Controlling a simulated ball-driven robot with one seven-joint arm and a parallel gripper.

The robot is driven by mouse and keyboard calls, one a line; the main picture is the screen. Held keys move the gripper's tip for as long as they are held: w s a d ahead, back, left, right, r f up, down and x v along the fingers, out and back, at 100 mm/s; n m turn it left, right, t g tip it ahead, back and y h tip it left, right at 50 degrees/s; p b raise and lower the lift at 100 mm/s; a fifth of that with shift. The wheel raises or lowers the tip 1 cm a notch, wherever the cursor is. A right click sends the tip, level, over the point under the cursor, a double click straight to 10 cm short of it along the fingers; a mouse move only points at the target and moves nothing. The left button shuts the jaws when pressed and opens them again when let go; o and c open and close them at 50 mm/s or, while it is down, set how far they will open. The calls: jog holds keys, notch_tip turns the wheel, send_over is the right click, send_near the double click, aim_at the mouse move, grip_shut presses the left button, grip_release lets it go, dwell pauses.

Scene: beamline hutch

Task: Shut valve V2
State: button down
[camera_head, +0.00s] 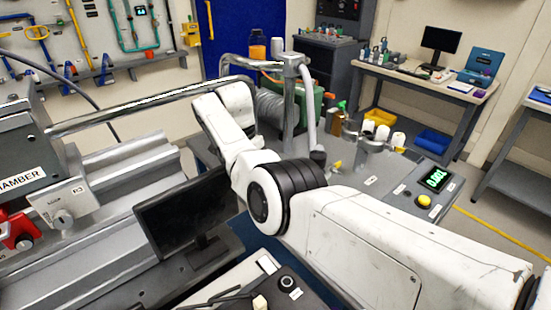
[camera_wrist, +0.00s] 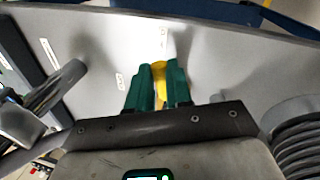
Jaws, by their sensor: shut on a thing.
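My gripper (camera_wrist: 160,74) shows in the wrist view, with two green fingers closed on a narrow yellow piece (camera_wrist: 160,92). The yellow piece looks like a lever or handle, and part of it is hidden between the fingers. I cannot read whether it belongs to valve V2.
A ribbed grey hose (camera_wrist: 298,140) is close on the right in the wrist view, and a metal pipe (camera_wrist: 62,84) is on the left. In the head view a dark monitor (camera_head: 185,220) and a steel post (camera_head: 290,95) stand near my arm. A readout panel (camera_head: 437,180) sits at the right.

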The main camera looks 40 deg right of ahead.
jog(key=shift+w, duration=0.15)
dwell(0.3)
jog(key=c, duration=1)
grip_release()
jog(key=shift+c, duration=0.2)
jog(key=shift+d+f+b, duration=0.1)
jog(key=shift+d+b, duration=0.1)
jog(key=shift+b, duration=0.1)
